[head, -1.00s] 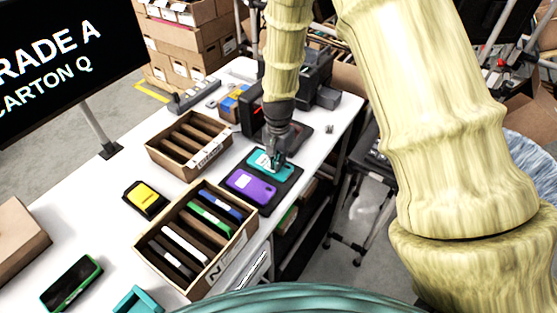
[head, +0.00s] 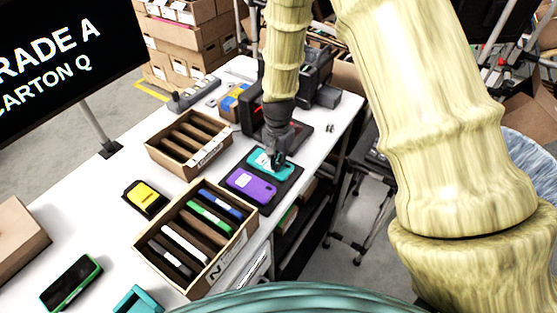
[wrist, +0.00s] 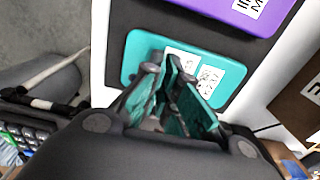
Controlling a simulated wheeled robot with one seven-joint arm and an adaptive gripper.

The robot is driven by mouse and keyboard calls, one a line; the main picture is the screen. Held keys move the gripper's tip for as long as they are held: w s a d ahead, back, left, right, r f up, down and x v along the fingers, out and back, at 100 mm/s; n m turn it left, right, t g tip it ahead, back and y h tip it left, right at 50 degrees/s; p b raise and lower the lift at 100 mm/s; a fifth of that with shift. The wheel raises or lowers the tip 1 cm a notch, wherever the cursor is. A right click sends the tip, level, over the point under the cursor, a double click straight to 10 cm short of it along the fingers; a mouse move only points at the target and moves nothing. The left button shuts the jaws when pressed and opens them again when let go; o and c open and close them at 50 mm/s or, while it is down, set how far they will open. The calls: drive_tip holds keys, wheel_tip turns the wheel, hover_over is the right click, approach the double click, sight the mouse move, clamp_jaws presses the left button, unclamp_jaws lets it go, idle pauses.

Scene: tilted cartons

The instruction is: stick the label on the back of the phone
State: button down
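The teal phone (head: 285,172) lies back up on a dark pad (head: 291,184), beside a purple phone (head: 250,186). The teal phone also shows in the wrist view (wrist: 140,52). A white label with dark print (wrist: 209,79) is at the teal phone's back, partly hidden by a finger; it shows as a white patch in the head view (head: 262,161). I cannot tell whether it lies fully flat. My gripper (head: 277,163) is right over the teal phone. In the wrist view its teal-padded fingers (wrist: 178,75) stand a little apart, with the label around their tips.
A carton with several phones (head: 243,232) stands at the front, and an emptier divided carton (head: 152,151) behind it. A yellow-faced device (head: 146,197) and a green-edged phone (head: 71,283) lie on the white table. Dark equipment (head: 310,72) stands behind my gripper.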

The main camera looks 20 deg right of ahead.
drive_tip(key=c, duration=1.6)
unclamp_jaws()
drive_tip(key=shift+o, duration=0.2)
wheel_tip(320, 180, up, 18)
drive_tip(key=p, duration=0.5)
